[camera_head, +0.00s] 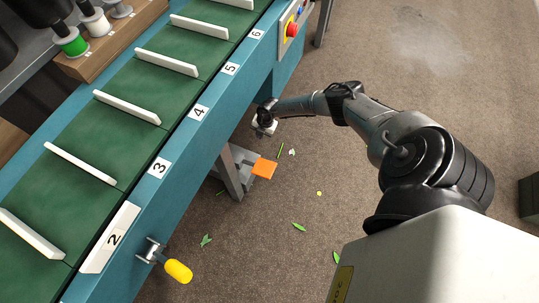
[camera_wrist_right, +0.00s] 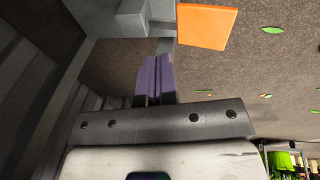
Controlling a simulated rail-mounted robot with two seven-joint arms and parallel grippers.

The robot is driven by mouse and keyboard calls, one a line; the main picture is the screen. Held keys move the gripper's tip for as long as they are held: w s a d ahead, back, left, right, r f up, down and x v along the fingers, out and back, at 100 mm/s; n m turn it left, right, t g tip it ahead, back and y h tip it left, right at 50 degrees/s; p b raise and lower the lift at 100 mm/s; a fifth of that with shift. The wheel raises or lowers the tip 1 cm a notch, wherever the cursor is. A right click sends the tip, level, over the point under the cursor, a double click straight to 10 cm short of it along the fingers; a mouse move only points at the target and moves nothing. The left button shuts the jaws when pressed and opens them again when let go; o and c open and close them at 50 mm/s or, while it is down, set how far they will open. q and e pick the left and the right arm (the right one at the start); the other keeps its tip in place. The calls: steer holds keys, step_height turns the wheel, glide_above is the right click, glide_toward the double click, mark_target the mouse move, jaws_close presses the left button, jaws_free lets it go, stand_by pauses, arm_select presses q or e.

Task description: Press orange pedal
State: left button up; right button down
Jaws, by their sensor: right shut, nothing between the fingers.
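The orange pedal (camera_head: 264,168) sticks out from a grey base beside the conveyor leg, low near the floor. In the right wrist view the orange pedal (camera_wrist_right: 207,27) is at the top, right of the finger line and apart from the fingers. My right gripper (camera_head: 262,125) is beside the conveyor's blue side, above the pedal in the head view. Its purple-grey fingers (camera_wrist_right: 157,75) are shut with nothing between them. My left gripper is not in view.
The conveyor (camera_head: 110,148) with white dividers and numbered labels runs diagonally on the left. A yellow-handled lever (camera_head: 178,271) juts from its side. A control box with a red button (camera_head: 292,29) is at the top. Leaf scraps lie on the open brown floor (camera_head: 330,180).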

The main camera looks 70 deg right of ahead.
steer(key=s+a+g, duration=0.1)
steer(key=s+a+g+y, duration=0.1)
steer(key=s+a+g, duration=0.1)
steer(key=shift+s+a+r, duration=0.3)
steer(key=shift+s+a, duration=0.05)
steer(key=shift+s, duration=0.05)
steer(key=b, duration=0.9)
glide_toward(265, 168)
steer(key=x, duration=0.5)
steer(key=shift+a+f, duration=0.2)
steer(key=shift+f, duration=0.1)
steer(key=shift+s+d+f+b, duration=0.15)
steer(key=shift+s+f+b, duration=0.1)
steer(key=shift+f+b, duration=0.4)
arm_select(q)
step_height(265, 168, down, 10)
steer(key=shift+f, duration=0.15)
arm_select(e)
steer(key=shift+r, duration=0.1)
